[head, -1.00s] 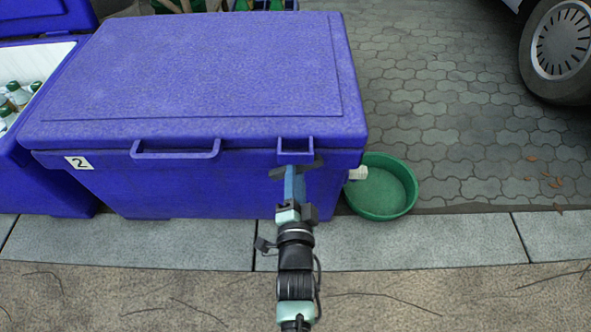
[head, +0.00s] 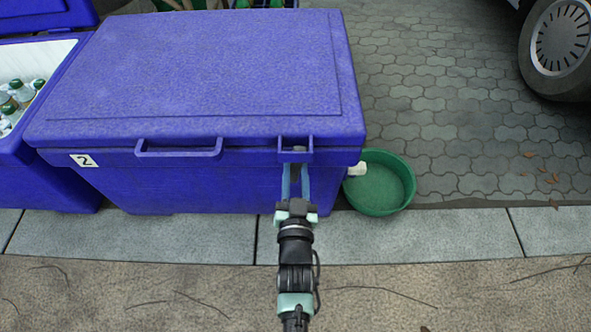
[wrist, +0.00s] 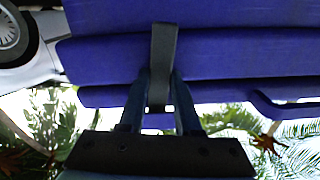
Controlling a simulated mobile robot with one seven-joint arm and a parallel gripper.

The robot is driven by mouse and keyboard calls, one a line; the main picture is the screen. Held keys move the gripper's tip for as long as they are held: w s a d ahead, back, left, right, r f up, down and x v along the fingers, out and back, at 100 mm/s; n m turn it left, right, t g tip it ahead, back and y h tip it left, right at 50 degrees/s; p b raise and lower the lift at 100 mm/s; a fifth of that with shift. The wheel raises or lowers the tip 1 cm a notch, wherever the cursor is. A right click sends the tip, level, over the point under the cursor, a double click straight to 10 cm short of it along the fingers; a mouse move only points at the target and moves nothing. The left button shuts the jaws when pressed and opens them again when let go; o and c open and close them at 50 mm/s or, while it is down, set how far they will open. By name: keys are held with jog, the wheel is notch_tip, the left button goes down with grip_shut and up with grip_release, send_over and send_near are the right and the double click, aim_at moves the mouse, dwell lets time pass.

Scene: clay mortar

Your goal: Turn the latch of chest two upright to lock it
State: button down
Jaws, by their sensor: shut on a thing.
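Chest two (head: 200,80) is a blue chest with a shut lid and a white "2" label (head: 84,160). Its dark grey latch (head: 299,150) shows at the front right, inside the lid's bracket (head: 282,145). The latch stands upright or nearly so, and its lower part is mostly hidden by my gripper. In the wrist view the latch (wrist: 163,60) is a long dark strip running between the blue fingers. My gripper (head: 296,168) is shut on the latch, one finger on each side; it also shows in the wrist view (wrist: 159,85).
An open blue chest with bottles (head: 18,95) stands at the left. A green basin (head: 382,190) lies on the paving right of chest two. A lid handle (head: 180,150) projects left of the latch. A car wheel (head: 560,40) is at the upper right. The kerb in front is clear.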

jog(key=shift+n, duration=0.8)
jog(key=shift+f, duration=0.1)
jog(key=c, duration=0.6)
grip_release()
jog(key=s+p, duration=0.5)
jog(key=s, duration=0.8)
jog(key=shift+p, duration=0.4)
